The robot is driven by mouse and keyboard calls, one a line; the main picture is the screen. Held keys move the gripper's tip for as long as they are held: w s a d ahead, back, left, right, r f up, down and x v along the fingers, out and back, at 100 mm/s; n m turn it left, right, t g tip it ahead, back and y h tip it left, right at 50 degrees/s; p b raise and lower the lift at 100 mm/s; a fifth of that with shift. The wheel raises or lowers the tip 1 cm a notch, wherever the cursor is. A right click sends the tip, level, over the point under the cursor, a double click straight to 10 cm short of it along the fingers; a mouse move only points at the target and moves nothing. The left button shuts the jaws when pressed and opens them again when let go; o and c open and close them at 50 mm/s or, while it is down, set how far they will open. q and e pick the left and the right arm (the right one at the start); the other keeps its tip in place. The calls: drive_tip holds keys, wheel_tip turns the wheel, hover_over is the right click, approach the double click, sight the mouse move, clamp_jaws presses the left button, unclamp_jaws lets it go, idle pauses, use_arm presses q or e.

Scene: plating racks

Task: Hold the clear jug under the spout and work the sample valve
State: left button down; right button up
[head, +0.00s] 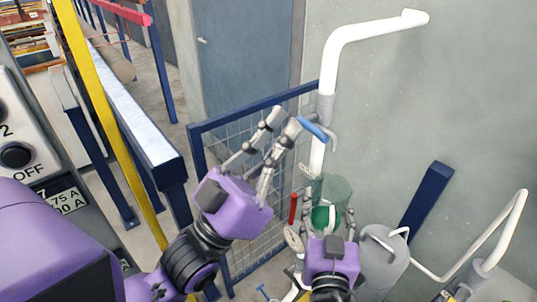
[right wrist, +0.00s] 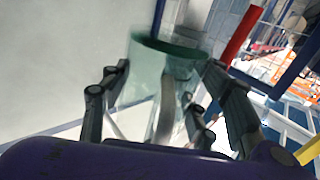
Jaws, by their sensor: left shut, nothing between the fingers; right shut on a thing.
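The clear greenish jug (head: 333,187) is upright below the pipe's hooked spout (head: 333,137). A brighter green patch shows low in it; I cannot tell whether that is liquid. My right gripper (head: 328,226) is shut on the jug, which also shows between its fingers in the right wrist view (right wrist: 145,75). The sample valve has a blue lever (head: 312,128) on the white pipe (head: 340,50). My left gripper (head: 287,122) is shut and empty, close to the left of the lever; I cannot tell whether they touch.
A blue-framed mesh panel (head: 240,122) stands behind my left gripper. A grey canister (head: 383,265) stands right of my right gripper. A red lever (head: 293,208) and a round gauge (head: 293,238) are left of the jug. A yellow post (head: 105,110) rises at left.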

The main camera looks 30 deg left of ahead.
use_arm(q)
drive_tip(key=shift+w+d+f, duration=0.25)
drive_tip(key=shift+w, duration=0.4)
drive_tip(key=shift+w+d+f, duration=0.25)
drive_tip(key=shift+w, duration=0.4)
drive_tip(key=shift+w+d+f, duration=0.25)
drive_tip(key=shift+w, duration=0.4)
drive_tip(key=m+g+h, duration=0.1)
drive_tip(key=m, duration=0.1)
drive_tip(key=f+m+g+h, duration=0.1)
drive_tip(key=m+h, duration=0.1)
drive_tip(key=m+g+h, duration=0.1)
drive_tip(key=m, duration=0.1)
drive_tip(key=shift+s+d+f+h, duration=0.1)
drive_tip(key=shift+d+f+h, duration=0.1)
drive_tip(key=shift+f+h, duration=0.15)
drive_tip(key=shift+f, duration=0.1)
